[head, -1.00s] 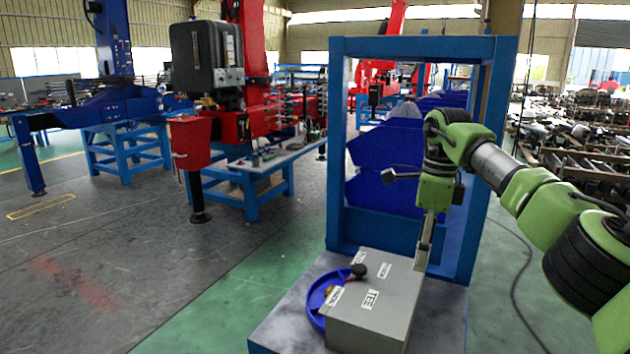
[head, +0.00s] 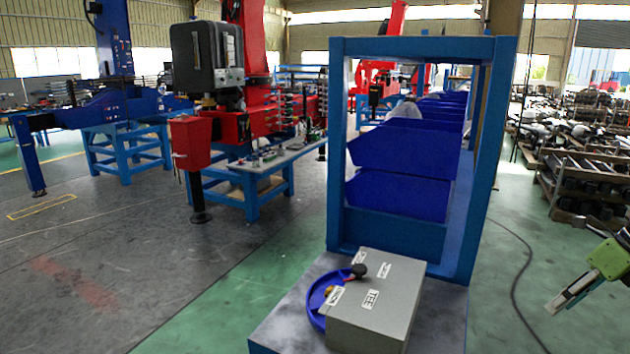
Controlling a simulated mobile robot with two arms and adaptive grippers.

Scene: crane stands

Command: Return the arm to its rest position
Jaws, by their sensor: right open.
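My right gripper (head: 572,293) is at the right edge of the head view, well to the right of the stand and clear of it. Its green body is partly cut off by the frame edge, and its fingers point down and left over the green floor. It is open and holds nothing that I can see. The rest of my right arm is out of view. My left gripper is not in view.
A grey box (head: 384,302) with white labels and a black knob stands on the grey-topped bench (head: 283,312). A blue round tray (head: 316,297) is beside it. A blue frame (head: 336,150) rises behind, with blue bins (head: 405,150) inside. Cluttered racks (head: 585,178) stand at right.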

